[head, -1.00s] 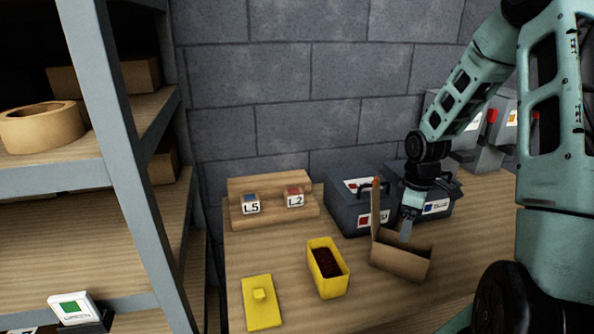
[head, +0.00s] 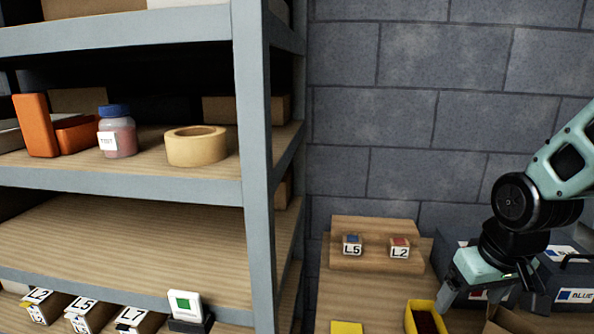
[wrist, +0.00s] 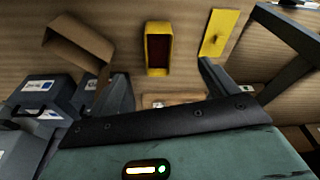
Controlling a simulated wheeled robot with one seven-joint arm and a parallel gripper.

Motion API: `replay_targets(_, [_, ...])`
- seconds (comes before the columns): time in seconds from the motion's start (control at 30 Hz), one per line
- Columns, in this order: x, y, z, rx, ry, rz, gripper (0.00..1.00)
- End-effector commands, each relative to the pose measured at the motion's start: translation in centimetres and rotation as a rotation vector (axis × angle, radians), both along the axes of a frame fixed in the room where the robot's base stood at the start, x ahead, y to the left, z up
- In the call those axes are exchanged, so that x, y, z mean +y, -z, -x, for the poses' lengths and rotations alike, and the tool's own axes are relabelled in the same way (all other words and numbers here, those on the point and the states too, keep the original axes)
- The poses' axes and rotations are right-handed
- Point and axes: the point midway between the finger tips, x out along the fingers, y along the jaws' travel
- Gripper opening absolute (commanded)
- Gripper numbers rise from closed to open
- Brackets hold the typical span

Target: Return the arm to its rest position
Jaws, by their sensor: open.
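My gripper (head: 475,290) is at the lower right of the head view, above the workbench. In the wrist view my gripper (wrist: 163,85) has its two fingers spread wide, with nothing between them. Below it the wrist view shows an open yellow box (wrist: 158,30) with dark red contents and a flat yellow lid (wrist: 219,33) with a knob lying beside it. An open cardboard box (wrist: 78,42) is at the upper left there. My arm reaches in from the right of the head view.
A wooden stand (head: 375,262) on the bench holds blocks marked L5 (head: 352,246) and L2 (head: 400,248). Dark toolboxes (head: 572,275) stand at the right. A metal shelf (head: 252,130) on the left holds a tape roll (head: 196,150), a jar (head: 117,138) and orange bins (head: 36,125).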

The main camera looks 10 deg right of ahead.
Motion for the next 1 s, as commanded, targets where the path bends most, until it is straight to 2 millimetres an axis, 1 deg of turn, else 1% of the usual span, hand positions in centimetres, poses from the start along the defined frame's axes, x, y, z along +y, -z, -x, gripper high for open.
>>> replay_targets(0.03, [1.0, -0.4, 0.5, -0.015, 0.014, -0.015, 0.85])
replay_targets(0.1, [3.9, 0.1, 1.2, 0.013, -0.077, -0.020, 0.85])
replay_targets(0.17, [6.2, 0.1, 2.1, 0.035, -0.147, -0.022, 0.85])
replay_targets(0.2, [7.8, 0.2, 2.8, 0.049, -0.197, -0.024, 0.85])
replay_targets(0.27, [10.0, 0.2, 4.1, 0.072, -0.271, -0.025, 0.85])
replay_targets(0.3, [11.5, 0.3, 5.1, 0.089, -0.323, -0.023, 0.85])
replay_targets(0.37, [13.6, 0.4, 6.8, 0.114, -0.403, -0.018, 0.85])
replay_targets(0.4, [14.8, 0.4, 8.0, 0.131, -0.454, -0.014, 0.85])
replay_targets(0.5, [17.2, 0.5, 10.9, 0.167, -0.569, -0.001, 0.85])
replay_targets(0.6, [18.4, 0.4, 12.9, 0.191, -0.639, 0.011, 0.85])
replay_targets(0.67, [18.8, 0.4, 13.5, 0.197, -0.660, 0.014, 0.85])
replay_targets(0.73, [18.9, 0.3, 13.7, 0.201, -0.667, 0.016, 0.85])
replay_targets(1.0, [18.9, 0.3, 13.6, 0.201, -0.665, 0.016, 0.85])
